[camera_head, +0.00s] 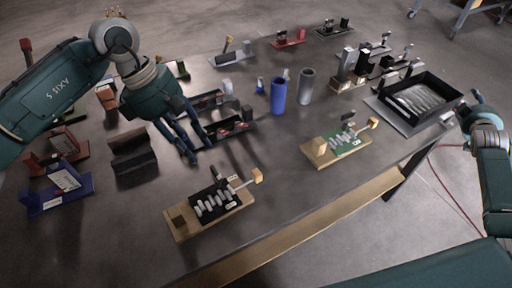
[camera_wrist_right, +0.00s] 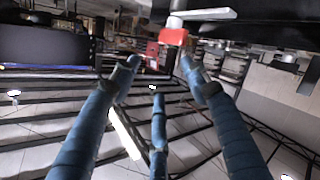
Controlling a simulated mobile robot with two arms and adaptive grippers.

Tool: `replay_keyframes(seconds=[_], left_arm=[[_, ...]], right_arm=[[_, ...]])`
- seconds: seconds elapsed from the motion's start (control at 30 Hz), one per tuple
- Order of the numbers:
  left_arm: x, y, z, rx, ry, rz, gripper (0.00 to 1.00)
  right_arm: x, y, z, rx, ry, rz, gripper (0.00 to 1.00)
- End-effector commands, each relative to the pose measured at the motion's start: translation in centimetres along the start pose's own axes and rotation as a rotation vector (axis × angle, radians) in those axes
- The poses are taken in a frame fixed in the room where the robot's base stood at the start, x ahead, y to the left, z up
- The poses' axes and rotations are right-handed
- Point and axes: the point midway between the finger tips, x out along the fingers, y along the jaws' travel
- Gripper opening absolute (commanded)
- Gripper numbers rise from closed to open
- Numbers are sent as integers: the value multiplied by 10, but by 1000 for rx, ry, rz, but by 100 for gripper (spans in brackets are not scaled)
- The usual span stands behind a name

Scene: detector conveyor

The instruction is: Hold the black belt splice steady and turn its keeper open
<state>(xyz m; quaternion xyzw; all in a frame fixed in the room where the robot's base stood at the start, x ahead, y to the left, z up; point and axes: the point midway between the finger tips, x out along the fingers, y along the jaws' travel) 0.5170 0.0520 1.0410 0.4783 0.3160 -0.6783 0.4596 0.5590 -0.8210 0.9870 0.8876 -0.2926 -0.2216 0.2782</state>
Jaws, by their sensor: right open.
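The black belt splice (camera_head: 214,199) is a black plate with several grey rollers, lying on a wooden block at the front of the table in the head view. A thin rod with a wooden knob (camera_head: 257,176) sticks out at its right end; it looks like the keeper. My left gripper (camera_head: 203,155) hangs above and behind the splice, fingers pointing down and spread, with nothing between them that I can see. My right gripper (camera_wrist_right: 155,80) has its blue fingers spread and empty in the right wrist view; the splice does not show there.
A similar green splice (camera_head: 345,141) lies to the right. Blue (camera_head: 278,95) and grey (camera_head: 306,86) cylinders stand behind. A black tray (camera_head: 458,94) is at the right edge. Blue (camera_head: 62,190) and black (camera_head: 132,160) holders stand at left. Bare tabletop lies between the splices.

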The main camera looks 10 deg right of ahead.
Motion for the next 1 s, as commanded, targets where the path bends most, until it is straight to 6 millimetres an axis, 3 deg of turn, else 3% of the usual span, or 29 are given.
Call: replay_keyframes(seconds=[0.03, 0.13, 0.27, 0.47, 0.77, 1.0], left_arm=[[0, 0, 0, 0, 0, 0, 31], [0, 0, 0, 0, 0, 0, 31], [0, 0, 0, 0, 0, 0, 31], [0, 0, 0, 0, 0, 0, 31], [0, 0, 0, 0, 0, 0, 31], [0, 0, 0, 0, 0, 0, 31]], right_arm=[[4, 5, -36, 6, 32, 7, 45], [7, -12, -92, 19, 65, -27, 45], [3, -76, -140, 22, 70, -147, 45], [-22, -177, -200, -11, 77, -355, 45], [-102, -316, -282, -148, 113, -677, 45], [-200, -409, -329, -351, 160, -939, 45]])
